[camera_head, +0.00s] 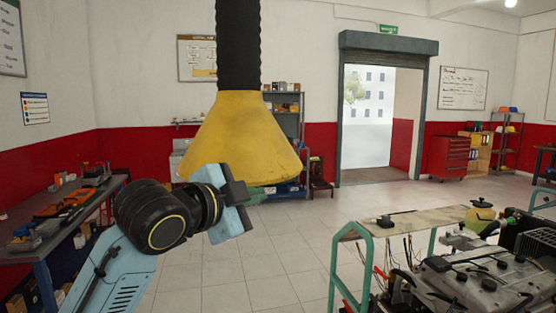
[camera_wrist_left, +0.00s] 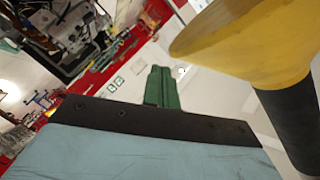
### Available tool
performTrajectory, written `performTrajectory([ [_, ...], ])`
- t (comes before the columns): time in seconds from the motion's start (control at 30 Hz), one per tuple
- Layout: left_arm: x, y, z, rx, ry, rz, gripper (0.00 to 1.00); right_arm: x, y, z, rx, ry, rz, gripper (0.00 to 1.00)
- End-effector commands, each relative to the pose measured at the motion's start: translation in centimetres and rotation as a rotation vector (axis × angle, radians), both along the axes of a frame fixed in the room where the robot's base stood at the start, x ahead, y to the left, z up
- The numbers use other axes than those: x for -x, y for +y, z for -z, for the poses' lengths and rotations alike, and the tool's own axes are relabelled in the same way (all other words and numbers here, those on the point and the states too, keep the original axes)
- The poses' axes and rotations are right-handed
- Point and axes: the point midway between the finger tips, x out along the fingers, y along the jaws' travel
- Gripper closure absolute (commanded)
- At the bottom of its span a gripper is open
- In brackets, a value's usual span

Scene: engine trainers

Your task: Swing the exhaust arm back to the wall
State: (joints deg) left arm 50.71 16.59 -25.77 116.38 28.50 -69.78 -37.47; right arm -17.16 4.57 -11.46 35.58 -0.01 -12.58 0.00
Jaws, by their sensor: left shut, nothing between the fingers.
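The exhaust arm shows as a yellow hood (camera_head: 238,140) hanging from a black ribbed hose (camera_head: 238,45) in the middle of the head view. Its mouth faces down. My left gripper (camera_head: 262,193) is in front of the hood's lower rim and covers part of it. Its green fingers (camera_wrist_left: 162,88) are shut and empty in the left wrist view, where the hood (camera_wrist_left: 245,40) is beside them to the right. A gap shows between fingers and hood there. The exhaust arm's upper part is out of view. My right gripper is not in view.
A workbench with tools (camera_head: 70,205) runs along the left wall. An engine (camera_head: 480,275) and a green-framed stand (camera_head: 340,265) fill the lower right. Shelves stand at the back wall, left of the open doorway (camera_head: 368,125). The tiled floor (camera_head: 270,255) between is clear.

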Motion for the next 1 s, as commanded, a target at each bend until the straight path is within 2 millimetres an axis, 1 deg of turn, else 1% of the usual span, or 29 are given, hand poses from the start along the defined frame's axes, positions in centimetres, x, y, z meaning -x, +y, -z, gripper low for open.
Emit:
performTrajectory([
  [0.03,1.4,-0.5,-2.4,-0.032,-0.046,0.023,1.00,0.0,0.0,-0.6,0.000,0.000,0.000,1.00],
  [0.1,2.6,-0.9,-3.9,-0.061,-0.081,0.044,1.00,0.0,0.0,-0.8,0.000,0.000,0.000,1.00],
  [0.13,3.0,-1.0,-4.3,-0.069,-0.091,0.048,1.00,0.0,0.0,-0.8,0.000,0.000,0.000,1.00],
  [0.23,3.5,-1.1,-4.8,-0.082,-0.105,0.056,1.00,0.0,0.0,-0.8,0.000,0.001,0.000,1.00],
  [0.53,3.3,-1.1,-4.7,-0.079,-0.103,0.055,1.00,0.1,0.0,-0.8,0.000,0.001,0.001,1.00],
  [0.63,2.8,-1.5,-4.7,-0.077,-0.102,0.055,1.00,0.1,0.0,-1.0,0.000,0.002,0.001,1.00],
  [0.73,1.7,-2.2,-4.6,-0.075,-0.100,0.056,1.00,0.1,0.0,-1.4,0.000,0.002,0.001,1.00],
  [1.0,-2.7,-5.0,-4.1,-0.076,-0.099,0.055,1.00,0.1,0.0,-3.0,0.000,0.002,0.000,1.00],
])
